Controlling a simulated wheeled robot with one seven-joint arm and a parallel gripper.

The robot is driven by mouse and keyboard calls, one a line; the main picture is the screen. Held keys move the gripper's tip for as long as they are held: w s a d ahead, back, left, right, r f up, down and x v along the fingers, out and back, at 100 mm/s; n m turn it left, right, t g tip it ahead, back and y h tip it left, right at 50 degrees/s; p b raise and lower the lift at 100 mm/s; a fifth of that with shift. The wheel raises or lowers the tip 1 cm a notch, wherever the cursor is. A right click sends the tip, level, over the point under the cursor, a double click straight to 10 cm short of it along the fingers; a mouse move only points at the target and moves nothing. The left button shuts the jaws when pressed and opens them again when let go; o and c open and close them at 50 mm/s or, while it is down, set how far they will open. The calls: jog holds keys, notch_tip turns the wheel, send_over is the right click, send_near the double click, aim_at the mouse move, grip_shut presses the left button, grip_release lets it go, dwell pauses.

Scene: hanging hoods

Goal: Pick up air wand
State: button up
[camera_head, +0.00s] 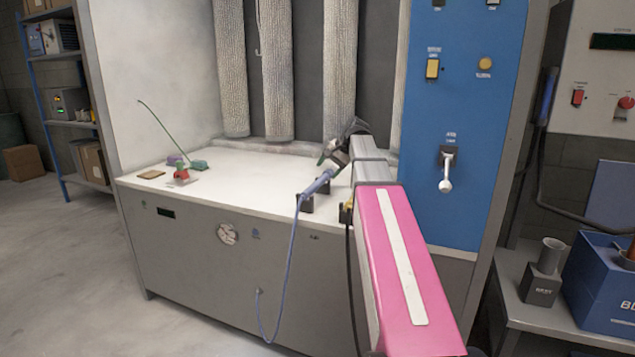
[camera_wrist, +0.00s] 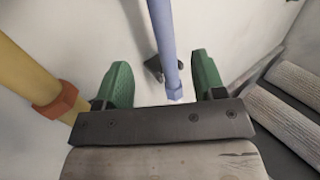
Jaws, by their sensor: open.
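The air wand (camera_head: 318,185) is blue, with a thin blue hose hanging from its lower end. It lies tilted on a small dark holder (camera_head: 306,204) near the front edge of the white bench. My gripper (camera_head: 334,153) is over the bench by the wand's upper end. In the wrist view, my gripper (camera_wrist: 163,78) is open, with a green fingertip on each side of the blue wand (camera_wrist: 164,40). The wand runs between the fingers with a visible gap on both sides. Its near end is close to the dark palm bar; contact there cannot be told.
A yellow rod with an orange collar (camera_wrist: 57,100) is left of the fingers in the wrist view. Ribbed hanging tubes (camera_head: 278,70) line the back of the bench. Small coloured items (camera_head: 181,175) lie at left. A blue control panel (camera_head: 462,120) stands at right.

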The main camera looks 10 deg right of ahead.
aim_at(313, 187)
jog(key=x, duration=0.5)
jog(key=shift+s+a+x, duration=0.1)
jog(key=shift+a+x, duration=0.05)
jog(key=shift+x, duration=1.25)
jog(key=shift+s+a+x, duration=0.15)
jog(key=shift+x, duration=1.2)
jog(key=c, duration=1.1)
